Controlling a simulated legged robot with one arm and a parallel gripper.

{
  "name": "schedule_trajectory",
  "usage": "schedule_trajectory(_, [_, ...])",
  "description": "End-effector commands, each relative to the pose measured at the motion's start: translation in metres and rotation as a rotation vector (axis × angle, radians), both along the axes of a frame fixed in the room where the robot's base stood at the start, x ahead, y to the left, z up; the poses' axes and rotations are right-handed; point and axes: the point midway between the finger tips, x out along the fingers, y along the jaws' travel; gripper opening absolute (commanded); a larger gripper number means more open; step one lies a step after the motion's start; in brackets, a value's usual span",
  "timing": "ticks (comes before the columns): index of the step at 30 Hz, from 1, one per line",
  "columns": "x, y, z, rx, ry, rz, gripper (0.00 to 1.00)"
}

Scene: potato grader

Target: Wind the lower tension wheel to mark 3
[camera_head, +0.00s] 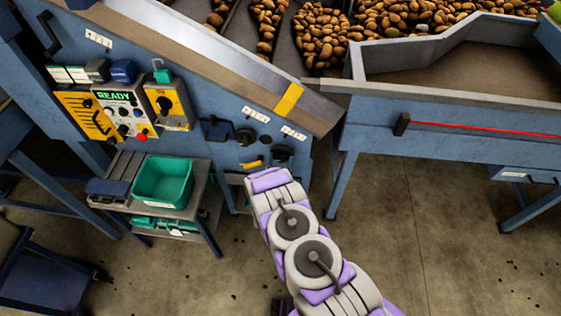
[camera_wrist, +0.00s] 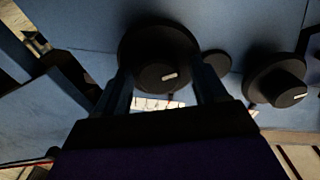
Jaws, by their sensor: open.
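Two black wheels sit on the blue machine side in the head view, a left one (camera_head: 245,136) and a right one (camera_head: 283,153) lower in the picture. I cannot tell which is named the lower tension wheel. In the wrist view my gripper (camera_wrist: 163,84) is open, its two dark fingers pointing at the larger-looking left wheel (camera_wrist: 158,52), one toward each side of it. I cannot tell whether they touch it. A short white mark shows on its hub. The right wheel (camera_wrist: 276,78) stands apart, also with a white mark. The scale numbers are unreadable.
A small black disc (camera_wrist: 215,63) lies between the wheels. A control panel reading READY (camera_head: 120,105) is to the left, above a green bin (camera_head: 162,181) on a stand. A potato chute and a grey trough (camera_head: 460,70) are above. Concrete floor is clear at lower right.

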Motion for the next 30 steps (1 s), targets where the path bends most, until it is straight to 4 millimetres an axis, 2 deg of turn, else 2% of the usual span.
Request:
schedule_trajectory(6, [-0.0002,-0.0002,-0.0002,0.0,0.001,0.0,0.7])
schedule_trajectory(23, [-0.0004,0.0001,-0.0003,0.0,0.001,0.0,0.16])
schedule_trajectory(30, [-0.0005,0.0005,0.0001,-0.019,0.001,0.001,0.15])
